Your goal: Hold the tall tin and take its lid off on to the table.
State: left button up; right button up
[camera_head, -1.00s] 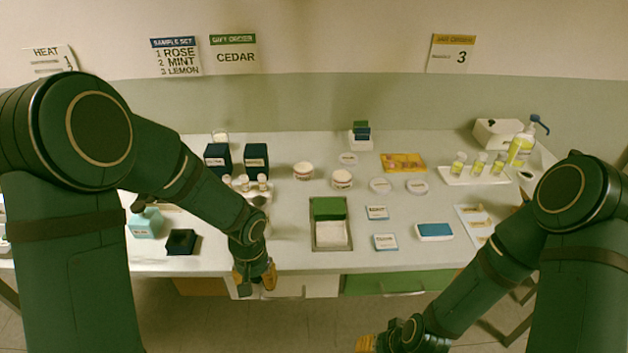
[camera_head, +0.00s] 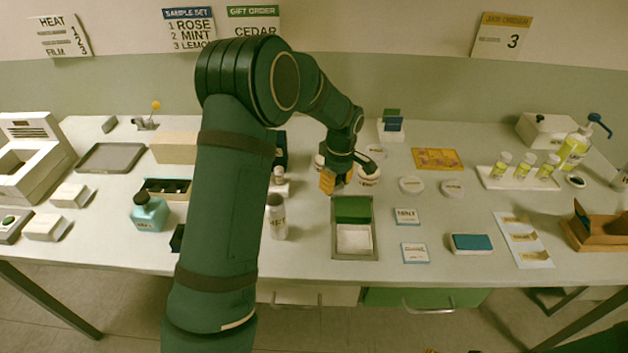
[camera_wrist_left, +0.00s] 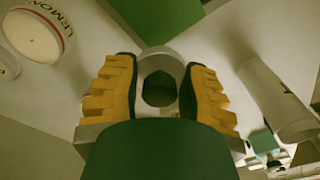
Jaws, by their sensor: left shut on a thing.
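The tall tin (camera_head: 278,218), a white cylinder with a dark-looking top, stands upright on the table just right of my left arm. It also shows at the right of the left wrist view (camera_wrist_left: 274,98), apart from the fingers. My left gripper (camera_head: 338,180) is away from the tin, to its upper right, near the far edge of the tray. In the left wrist view its yellow fingers (camera_wrist_left: 167,90) are shut on a round, shiny, pale-rimmed piece (camera_wrist_left: 160,62), which looks like the tin's lid. Only a small orange bit at the bottom edge suggests my right gripper (camera_head: 430,350).
Labelled cards (camera_head: 407,217) lie right of the tray. Bare table lies between tin and tray.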

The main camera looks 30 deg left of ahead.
pick_arm(q)
jog(key=w+a+r+n+b, duration=0.1)
jog(key=w+a+r+n, duration=0.15)
jog(key=a+n, duration=0.45)
jog(key=f, duration=0.3)
jog(key=f+b, duration=0.1)
jog(key=f, duration=0.5)
jog(key=shift+w+d+f+b, duration=0.15)
jog(key=shift+w+f+b, duration=0.15)
jog(key=shift+f+b, duration=0.1)
jog(key=shift+f, duration=0.1)
jog(key=o, duration=1.1)
jog(key=shift+o, duration=0.3)
notch_tip(320, 180, up, 12)
jog(key=p, duration=0.2)
jog(key=shift+d, duration=0.15)
